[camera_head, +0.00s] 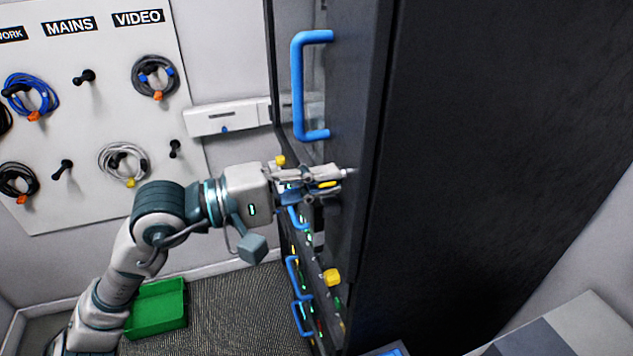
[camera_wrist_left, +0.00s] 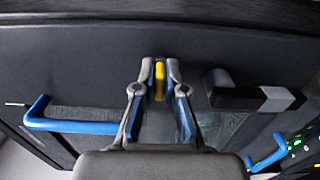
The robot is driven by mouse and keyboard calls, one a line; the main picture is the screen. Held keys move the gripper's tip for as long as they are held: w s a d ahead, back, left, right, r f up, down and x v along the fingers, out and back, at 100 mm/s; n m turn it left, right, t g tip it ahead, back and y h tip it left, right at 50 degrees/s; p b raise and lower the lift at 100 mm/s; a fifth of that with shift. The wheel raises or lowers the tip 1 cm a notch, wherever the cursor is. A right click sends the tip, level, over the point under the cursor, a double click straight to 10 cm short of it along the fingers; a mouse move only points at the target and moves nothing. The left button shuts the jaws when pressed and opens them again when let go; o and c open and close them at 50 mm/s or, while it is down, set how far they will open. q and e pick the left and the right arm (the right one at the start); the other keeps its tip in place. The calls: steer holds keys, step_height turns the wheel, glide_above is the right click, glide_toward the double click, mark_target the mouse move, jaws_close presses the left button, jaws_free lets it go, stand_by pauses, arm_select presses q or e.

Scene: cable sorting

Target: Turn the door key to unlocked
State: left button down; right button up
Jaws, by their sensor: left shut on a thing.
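The yellow door key (camera_wrist_left: 159,80) stands between my left fingertips in the left wrist view. A bit of yellow, likely the key, also shows at the fingers in the head view (camera_head: 328,184). My left gripper (camera_head: 335,175) is at the dark cabinet door's edge, below the upper blue handle, and is shut on the key; its fingers also show in the wrist view (camera_wrist_left: 159,76). The key's slim yellow grip looks roughly upright in the wrist view. The lock behind it is hidden. My right gripper is not in view.
A blue door handle (camera_head: 298,85) is above my gripper. A dark latch-like block with a grey end (camera_wrist_left: 250,98) sits beside the key. The tall dark cabinet (camera_head: 500,130) fills the right. A green bin (camera_head: 157,308) stands on the floor; coiled cables hang on the wall board (camera_head: 100,110).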

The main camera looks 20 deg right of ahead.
arm_select(q)
steer(key=shift+f, duration=0.25)
steer(key=c, duration=1.2)
jaws_free()
steer(key=shift+d, duration=0.1)
steer(key=shift+c, duration=0.2)
steer(key=shift+w, duration=0.15)
steer(key=shift+r, duration=0.1)
steer(key=a, duration=1.2)
steer(key=shift+d, duration=0.15)
